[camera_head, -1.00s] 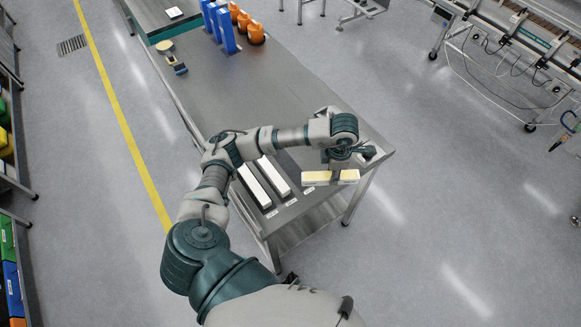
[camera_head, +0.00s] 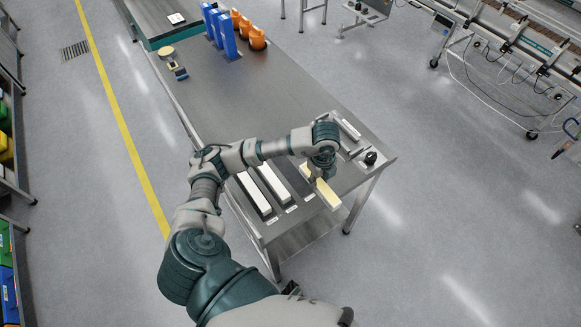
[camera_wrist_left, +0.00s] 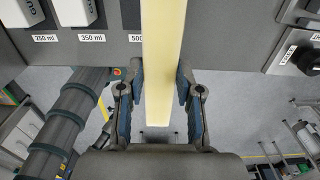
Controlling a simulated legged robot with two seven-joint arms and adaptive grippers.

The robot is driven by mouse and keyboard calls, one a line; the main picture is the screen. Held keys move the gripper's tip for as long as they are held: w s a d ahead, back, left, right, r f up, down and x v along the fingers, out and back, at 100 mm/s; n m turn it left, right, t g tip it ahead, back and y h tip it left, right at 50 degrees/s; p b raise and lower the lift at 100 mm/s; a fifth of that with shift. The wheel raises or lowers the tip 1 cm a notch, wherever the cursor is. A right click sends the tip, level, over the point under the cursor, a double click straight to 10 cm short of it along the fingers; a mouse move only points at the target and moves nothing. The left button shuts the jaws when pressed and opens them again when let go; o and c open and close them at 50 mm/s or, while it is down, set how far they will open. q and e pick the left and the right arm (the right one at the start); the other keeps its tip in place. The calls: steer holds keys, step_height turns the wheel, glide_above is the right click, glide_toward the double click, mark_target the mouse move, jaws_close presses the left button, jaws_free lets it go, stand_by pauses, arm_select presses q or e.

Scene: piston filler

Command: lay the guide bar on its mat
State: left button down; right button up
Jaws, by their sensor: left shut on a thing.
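The guide bar is a pale yellow bar (camera_head: 327,195) held by my left gripper (camera_head: 316,180) over the near right end of the steel table. In the left wrist view the bar (camera_wrist_left: 163,45) runs lengthwise between the two fingers (camera_wrist_left: 160,80), which are shut on it. A dark mat (camera_wrist_left: 131,15) with a label reading "500", partly covered by the bar, lies to its left in that view. The bar appears raised above the table, with its near end past the edge. My right gripper is not in view.
Two white bars (camera_head: 253,196) (camera_head: 272,184) lie on dark mats left of my gripper, labelled 250 ml and 350 ml. A grey fixture with a black knob (camera_head: 370,158) stands at the right corner. Blue (camera_head: 229,40) and orange parts (camera_head: 257,38) stand far back. The table middle is clear.

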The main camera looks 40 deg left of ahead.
arm_select(q)
steer(key=a, duration=0.8)
steer(key=w+a+f, duration=0.1)
steer(key=a, duration=0.3)
steer(key=shift+w+a+f+p, duration=0.1)
steer(key=shift+a+p, duration=0.3)
steer(key=shift+a+f, duration=0.1)
step_height(320, 180, down, 3)
steer(key=shift+f, duration=0.2)
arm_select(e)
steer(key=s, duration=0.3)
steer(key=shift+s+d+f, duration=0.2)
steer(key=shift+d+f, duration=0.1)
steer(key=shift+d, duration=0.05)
arm_select(q)
steer(key=c, duration=0.8)
jaws_free()
steer(key=shift+o, duration=0.2)
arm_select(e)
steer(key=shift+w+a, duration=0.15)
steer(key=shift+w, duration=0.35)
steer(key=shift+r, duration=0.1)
